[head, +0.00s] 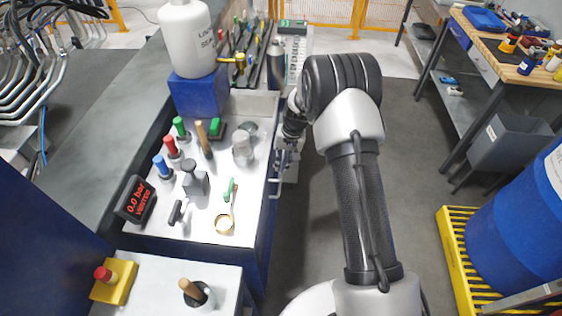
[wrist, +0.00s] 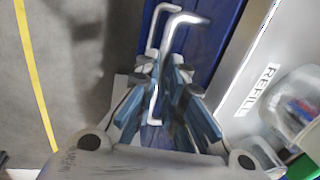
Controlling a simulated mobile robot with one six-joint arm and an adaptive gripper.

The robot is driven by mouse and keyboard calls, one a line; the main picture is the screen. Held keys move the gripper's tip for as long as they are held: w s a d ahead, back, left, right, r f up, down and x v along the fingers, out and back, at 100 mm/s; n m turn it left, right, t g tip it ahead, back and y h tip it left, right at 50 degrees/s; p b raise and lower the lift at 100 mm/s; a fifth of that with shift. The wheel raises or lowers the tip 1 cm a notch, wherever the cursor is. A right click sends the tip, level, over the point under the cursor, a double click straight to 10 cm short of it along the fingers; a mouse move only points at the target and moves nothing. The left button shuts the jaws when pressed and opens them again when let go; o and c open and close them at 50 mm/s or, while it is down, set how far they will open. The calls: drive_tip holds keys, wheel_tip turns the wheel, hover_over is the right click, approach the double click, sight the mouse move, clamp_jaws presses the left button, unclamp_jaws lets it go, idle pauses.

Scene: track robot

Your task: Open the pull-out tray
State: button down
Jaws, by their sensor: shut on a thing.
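My gripper (wrist: 168,72) shows in the wrist view with its blue-grey fingers closed around a bent metal bar handle (wrist: 184,20). The handle stands out from a blue front panel (wrist: 218,32). In the head view my gripper (head: 284,148) is low at the right side of the bench, partly hidden by my arm. A metal handle (head: 274,188) shows there on the blue side of the bench. Which panel edges belong to the pull-out tray is hard to tell, and I cannot see how far it is out.
A pale surface marked REFILL (wrist: 258,90) lies right of my fingers. A blue drum (head: 520,235) on a yellow pallet stands at right. Grey floor (head: 410,150) is open between.

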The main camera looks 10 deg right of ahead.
drive_tip(key=s+d, duration=0.2)
drive_tip(key=d, duration=0.5)
drive_tip(key=s+d, duration=0.3)
drive_tip(key=d, duration=0.5)
drive_tip(key=shift+d, duration=0.3)
drive_tip(key=c, duration=1.7)
unclamp_jaws()
drive_tip(key=r, duration=0.4)
drive_tip(key=d+r, duration=0.1)
drive_tip(key=r, duration=0.3)
drive_tip(key=d+r, duration=0.1)
drive_tip(key=r, duration=0.2)
drive_tip(key=shift+s+r, duration=0.4)
drive_tip(key=shift+d, duration=0.1)
